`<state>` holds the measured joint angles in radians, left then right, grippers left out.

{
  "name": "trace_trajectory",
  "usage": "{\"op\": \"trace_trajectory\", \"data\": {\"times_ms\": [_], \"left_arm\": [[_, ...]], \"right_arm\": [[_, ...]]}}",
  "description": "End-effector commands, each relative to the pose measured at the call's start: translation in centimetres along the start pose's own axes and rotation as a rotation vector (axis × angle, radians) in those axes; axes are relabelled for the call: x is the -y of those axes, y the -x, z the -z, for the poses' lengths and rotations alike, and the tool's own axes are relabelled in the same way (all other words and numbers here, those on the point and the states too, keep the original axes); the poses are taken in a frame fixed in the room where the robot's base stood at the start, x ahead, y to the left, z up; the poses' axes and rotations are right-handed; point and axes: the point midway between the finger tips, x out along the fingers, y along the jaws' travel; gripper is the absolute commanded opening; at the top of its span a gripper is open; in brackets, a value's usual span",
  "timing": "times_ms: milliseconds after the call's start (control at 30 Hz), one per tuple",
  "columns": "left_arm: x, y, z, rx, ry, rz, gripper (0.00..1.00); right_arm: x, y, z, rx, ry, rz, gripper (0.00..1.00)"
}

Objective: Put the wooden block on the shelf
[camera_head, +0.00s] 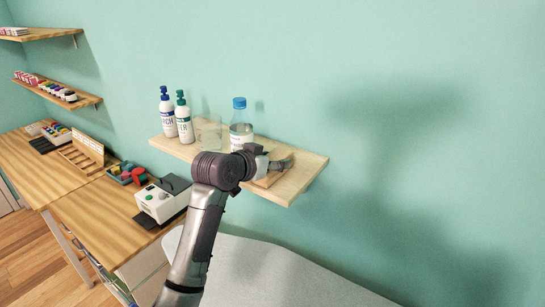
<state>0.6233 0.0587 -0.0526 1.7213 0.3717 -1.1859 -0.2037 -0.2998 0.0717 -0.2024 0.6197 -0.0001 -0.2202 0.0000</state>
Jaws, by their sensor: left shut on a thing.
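The wooden shelf (305,181) is a pale board fixed to the green wall in the middle of the head view. My left gripper (284,164) is over the right part of the shelf, shut on the wooden block (270,179). The block is a small brown piece, mostly hidden by my gripper and wrist. It is at the shelf's surface, but I cannot tell whether it rests on the board. My right gripper is not in view.
A clear bottle with a blue cap (240,127) stands just left of my gripper. A glass (208,133) and two pump bottles (184,119) stand farther left on the shelf. Below are a grey-covered board (285,276) and wooden tables (95,207) with a white machine (160,201). The shelf's right end is clear.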

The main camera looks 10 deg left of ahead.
Motion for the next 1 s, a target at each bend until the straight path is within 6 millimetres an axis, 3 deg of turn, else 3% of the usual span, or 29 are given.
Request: {"op": "trace_trajectory", "data": {"times_ms": [233, 267, 400, 767, 1000], "left_arm": [[0.0, -0.1, -0.2, -0.002, 0.0, 0.0, 0.07], [0.0, -0.1, -0.2, 0.0, 0.0, 0.0, 0.61], [0.0, -0.1, -0.2, 0.0, 0.0, 0.0, 0.81], [0.0, 0.1, 0.1, -0.001, 0.0, 0.0, 0.81], [0.1, 3.7, -0.3, -0.005, -0.003, 0.003, 0.81]], "right_arm": [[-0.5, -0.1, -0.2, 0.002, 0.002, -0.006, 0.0], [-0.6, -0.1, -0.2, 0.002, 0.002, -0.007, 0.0], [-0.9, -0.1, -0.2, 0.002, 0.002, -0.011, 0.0], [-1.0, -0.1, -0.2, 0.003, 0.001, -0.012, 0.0], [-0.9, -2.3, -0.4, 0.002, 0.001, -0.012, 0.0]]}}
